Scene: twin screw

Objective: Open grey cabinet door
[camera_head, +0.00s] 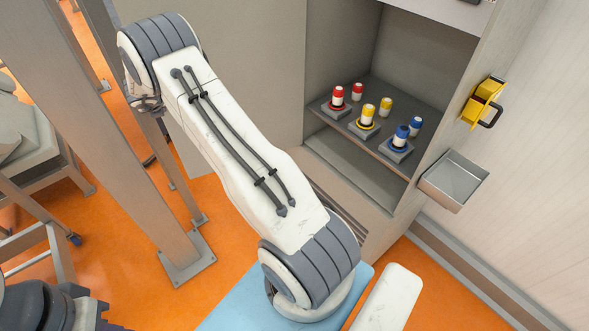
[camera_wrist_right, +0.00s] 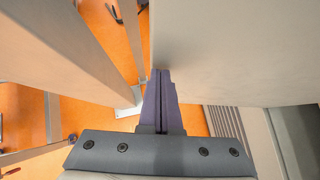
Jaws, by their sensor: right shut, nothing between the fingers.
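The grey cabinet (camera_head: 398,45) stands open, its inside in plain view. A broad grey panel (camera_head: 255,70), which looks like its door swung out, extends left from the opening. My right arm crosses the middle of the head view up to the upper left, in front of this panel. My right gripper (camera_wrist_right: 161,75) is shut and empty in the right wrist view. Its fingertips are close to the left edge of a large pale panel (camera_wrist_right: 235,50); I cannot tell whether they touch.
Red, yellow and blue capped items stand on a cabinet shelf (camera_head: 346,124). A thick post (camera_head: 120,150) stands close left of the arm. Orange floor shows between.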

